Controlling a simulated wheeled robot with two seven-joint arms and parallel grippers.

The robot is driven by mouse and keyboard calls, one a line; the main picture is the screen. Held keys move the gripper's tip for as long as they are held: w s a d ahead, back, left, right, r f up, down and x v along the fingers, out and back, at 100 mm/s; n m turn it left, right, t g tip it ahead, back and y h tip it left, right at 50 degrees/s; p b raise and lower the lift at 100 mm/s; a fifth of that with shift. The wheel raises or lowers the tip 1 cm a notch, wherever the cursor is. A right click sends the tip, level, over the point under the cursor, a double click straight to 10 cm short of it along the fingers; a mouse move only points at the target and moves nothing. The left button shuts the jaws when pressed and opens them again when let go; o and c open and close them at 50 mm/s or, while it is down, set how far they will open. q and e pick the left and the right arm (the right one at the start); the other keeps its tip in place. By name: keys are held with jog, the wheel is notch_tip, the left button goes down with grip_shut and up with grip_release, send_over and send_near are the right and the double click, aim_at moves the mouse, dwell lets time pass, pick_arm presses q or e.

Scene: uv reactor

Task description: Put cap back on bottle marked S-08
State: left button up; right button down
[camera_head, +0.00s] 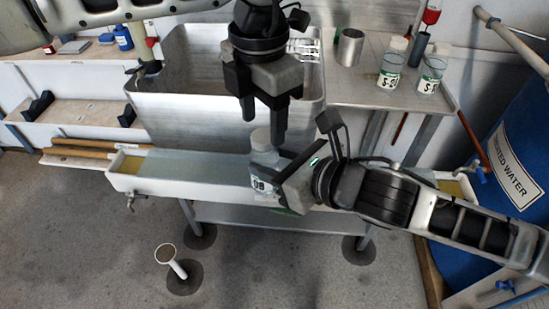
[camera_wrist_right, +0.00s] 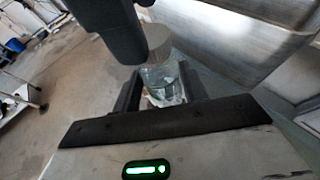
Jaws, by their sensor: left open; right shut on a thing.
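A clear bottle (camera_head: 265,162) with a label ending in "08" is upright in my right gripper (camera_head: 272,172), above the long white trough. In the right wrist view, the fingers of my right gripper (camera_wrist_right: 162,95) are on either side of the bottle (camera_wrist_right: 160,75). A grey-white cap (camera_wrist_right: 157,42) sits on the bottle's top; whether it is screwed tight cannot be told. The cap (camera_head: 262,138) is just below my left gripper (camera_head: 263,122). My left gripper is open, pointing down, fingers apart. One dark finger of it is close to the cap in the wrist view.
A long white trough (camera_head: 190,182) runs beneath the grippers, before a large metal basin (camera_head: 180,105). Two labelled, capped bottles (camera_head: 390,72) (camera_head: 431,76) and a metal cup (camera_head: 348,47) stand on the right-hand bench. A blue water barrel (camera_head: 470,235) is at right.

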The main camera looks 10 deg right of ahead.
pick_arm(q)
jog(key=shift+f, duration=1.2)
jog(key=c, duration=1)
jog(key=shift+m, duration=0.9)
jog(key=shift+c, duration=0.2)
jog(key=o, duration=1.1)
jog(key=shift+o, duration=0.2)
jog(key=shift+r, duration=0.1)
notch_tip(320, 180, up, 12)
